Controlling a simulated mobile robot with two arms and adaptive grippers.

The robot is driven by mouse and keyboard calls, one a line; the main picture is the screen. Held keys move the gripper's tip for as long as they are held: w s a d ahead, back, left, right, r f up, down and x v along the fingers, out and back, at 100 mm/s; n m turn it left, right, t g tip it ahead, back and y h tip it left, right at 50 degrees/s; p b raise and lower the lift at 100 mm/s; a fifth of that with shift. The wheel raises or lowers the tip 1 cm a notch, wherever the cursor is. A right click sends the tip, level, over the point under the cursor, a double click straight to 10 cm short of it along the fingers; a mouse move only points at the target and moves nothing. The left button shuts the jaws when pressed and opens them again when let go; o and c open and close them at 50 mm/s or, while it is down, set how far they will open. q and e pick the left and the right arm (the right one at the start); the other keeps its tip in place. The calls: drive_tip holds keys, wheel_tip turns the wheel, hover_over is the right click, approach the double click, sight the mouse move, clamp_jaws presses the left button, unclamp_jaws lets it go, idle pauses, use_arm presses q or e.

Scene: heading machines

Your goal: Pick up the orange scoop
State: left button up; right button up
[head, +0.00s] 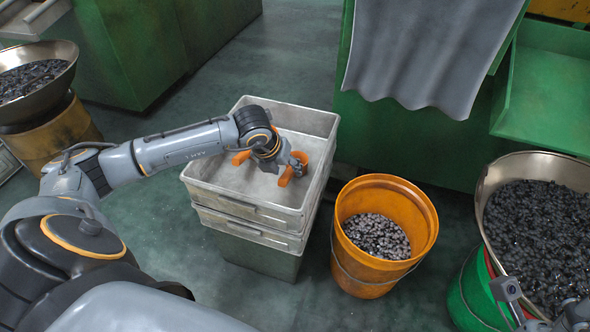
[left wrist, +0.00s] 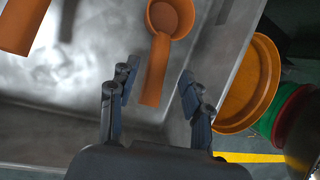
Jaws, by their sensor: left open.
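The orange scoop (left wrist: 157,66) lies in the grey metal crate (left wrist: 228,60), its round cup at the top of the left wrist view and its handle pointing toward me. In the head view the scoop (head: 287,177) is partly hidden by my left gripper (head: 293,167). My left gripper is open above the crate floor. In the left wrist view its fingertips (left wrist: 158,82) stand on either side of the handle's end, with gaps on both sides. Parts of my right gripper (head: 545,306) show at the lower right corner, cut off by the frame.
Another orange object (head: 241,157) lies in the crate, left of the scoop. The crate tops a stack. An orange bucket (head: 353,245) with small grey parts stands right of it. A metal bowl (head: 484,196) of dark parts is at the far right. Green machines (head: 400,140) stand behind.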

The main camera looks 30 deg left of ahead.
sight(287, 172)
use_arm(q)
drive_tip(key=b+x, duration=0.1)
drive_tip(key=x, duration=0.3)
drive_tip(key=shift+a+f+b, duration=0.15)
drive_tip(key=shift+f+b, duration=0.2)
drive_tip(key=shift+b, duration=0.05)
drive_tip(key=shift+c, duration=0.2)
clamp_jaws()
drive_tip(key=shift+r, duration=0.1)
